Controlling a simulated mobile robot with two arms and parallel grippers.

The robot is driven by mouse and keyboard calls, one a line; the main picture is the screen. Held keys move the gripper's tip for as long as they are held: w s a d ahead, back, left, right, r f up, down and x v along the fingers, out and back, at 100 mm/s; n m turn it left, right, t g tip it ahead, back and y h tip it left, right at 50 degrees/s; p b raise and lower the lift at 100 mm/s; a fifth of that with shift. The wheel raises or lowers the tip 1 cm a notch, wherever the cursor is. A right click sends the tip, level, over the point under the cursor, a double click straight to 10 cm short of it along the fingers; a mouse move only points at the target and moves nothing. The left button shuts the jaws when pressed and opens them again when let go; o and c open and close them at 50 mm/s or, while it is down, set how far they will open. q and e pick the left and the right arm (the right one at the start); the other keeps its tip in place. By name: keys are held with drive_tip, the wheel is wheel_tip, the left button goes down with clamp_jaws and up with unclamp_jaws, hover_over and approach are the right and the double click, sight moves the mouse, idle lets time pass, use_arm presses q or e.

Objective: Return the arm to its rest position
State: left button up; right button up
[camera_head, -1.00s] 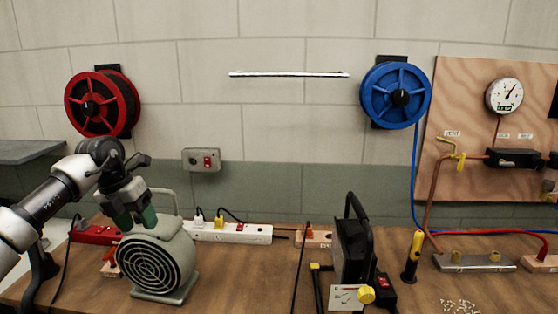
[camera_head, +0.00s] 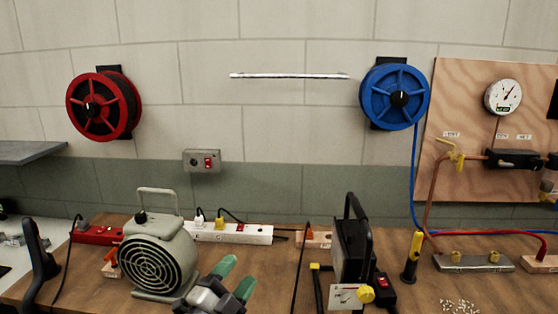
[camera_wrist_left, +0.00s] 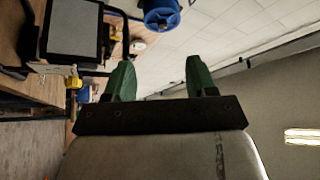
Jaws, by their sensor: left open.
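My left gripper (camera_head: 235,279) shows at the bottom of the head view, in front of the workbench and to the right of the grey fan heater. Its two green fingers point up and are spread apart with nothing between them. In the left wrist view the green fingers (camera_wrist_left: 155,80) also stand apart and empty, with the wall and ceiling area behind them. Most of the left arm is out of the head view. My right gripper is not in view.
The fan heater (camera_head: 158,257) stands left of the gripper on the wooden bench (camera_head: 262,262). A black unit with a handle (camera_head: 353,245) stands to the right. A white power strip (camera_head: 232,233) lies behind. A red reel (camera_head: 103,107) and a blue reel (camera_head: 394,95) hang on the wall.

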use_arm(q)
drive_tip(key=s+a+f+n+g+y, duration=0.6)
drive_tip(key=s+a+f+n+y, duration=0.4)
drive_tip(key=f+n, duration=0.35)
drive_tip(key=s+a+f+n+g, duration=0.1)
drive_tip(key=s+f+g, duration=0.35)
drive_tip(key=s, duration=0.65)
drive_tip(key=s+a+f+n+g, duration=0.1)
drive_tip(key=s+f+n+g, duration=0.3)
drive_tip(key=s, duration=0.6)
wheel_tip(320, 180, down, 24)
drive_tip(key=r+m+g, duration=0.1)
drive_tip(key=m+g, duration=0.1)
drive_tip(key=m, duration=0.1)
drive_tip(key=s+a+f+g, duration=0.1)
drive_tip(key=s+a+f, duration=0.2)
drive_tip(key=s+f, duration=1.4)
drive_tip(key=shift+f+y, duration=0.4)
drive_tip(key=shift+f, duration=0.35)
